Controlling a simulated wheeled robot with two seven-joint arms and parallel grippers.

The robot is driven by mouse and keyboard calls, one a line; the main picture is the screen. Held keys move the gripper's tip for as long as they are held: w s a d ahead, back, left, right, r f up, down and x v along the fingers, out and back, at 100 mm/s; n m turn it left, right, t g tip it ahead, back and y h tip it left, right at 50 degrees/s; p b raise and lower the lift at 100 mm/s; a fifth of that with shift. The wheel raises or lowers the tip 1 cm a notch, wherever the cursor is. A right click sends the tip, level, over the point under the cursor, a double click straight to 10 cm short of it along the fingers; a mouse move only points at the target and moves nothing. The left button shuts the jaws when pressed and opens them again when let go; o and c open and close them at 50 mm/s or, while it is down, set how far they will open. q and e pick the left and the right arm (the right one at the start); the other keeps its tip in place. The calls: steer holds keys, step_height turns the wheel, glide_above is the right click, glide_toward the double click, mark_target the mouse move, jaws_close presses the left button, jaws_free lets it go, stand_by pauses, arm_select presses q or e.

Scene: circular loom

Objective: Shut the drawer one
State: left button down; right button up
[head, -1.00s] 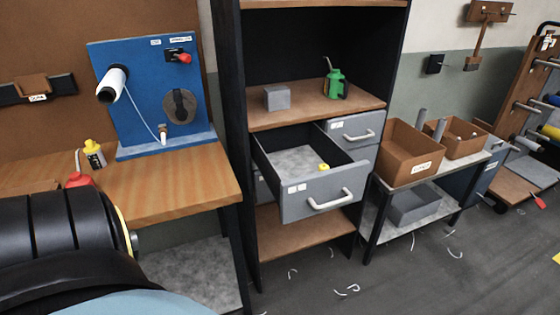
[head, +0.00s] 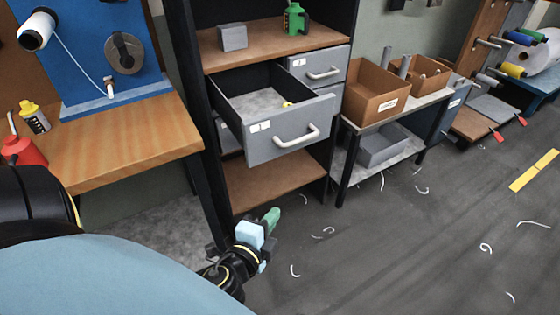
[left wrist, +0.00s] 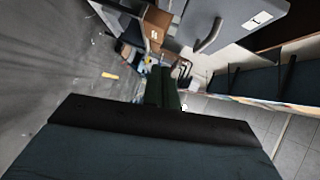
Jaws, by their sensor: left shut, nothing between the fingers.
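The open grey drawer (head: 262,142) sticks well out of the dark shelf unit; its label is too small to read with certainty. It has a pale bar handle (head: 298,138) on its front. A small yellow item (head: 287,104) is inside, mostly hidden by the front wall. My left gripper (head: 271,218) is shut and empty, below and in front of the drawer, apart from it. In the left wrist view the shut fingers (left wrist: 163,88) point away, with the drawer front (left wrist: 240,18) and its handle (left wrist: 209,37) at the top. My right gripper is not in view.
A shut grey drawer (head: 318,67) sits up to the right of the open one. A wooden workbench (head: 120,143) stands at left. A cart with brown bins (head: 375,93) stands right of the shelf. The floor (head: 400,250) in front is clear apart from pale scraps.

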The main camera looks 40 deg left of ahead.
arm_select(q)
step_height(320, 180, up, 7)
steer(key=t, duration=0.2)
steer(key=p, duration=0.2)
glide_toward(286, 148)
steer(key=w+d, duration=0.2)
steer(key=w, duration=0.2)
steer(key=shift+w+a+m+y, duration=0.3)
steer(key=shift+w+a+m, duration=0.1)
steer(key=shift+w+a, duration=0.75)
steer(key=shift+a, duration=0.4)
steer(key=shift+f, duration=0.1)
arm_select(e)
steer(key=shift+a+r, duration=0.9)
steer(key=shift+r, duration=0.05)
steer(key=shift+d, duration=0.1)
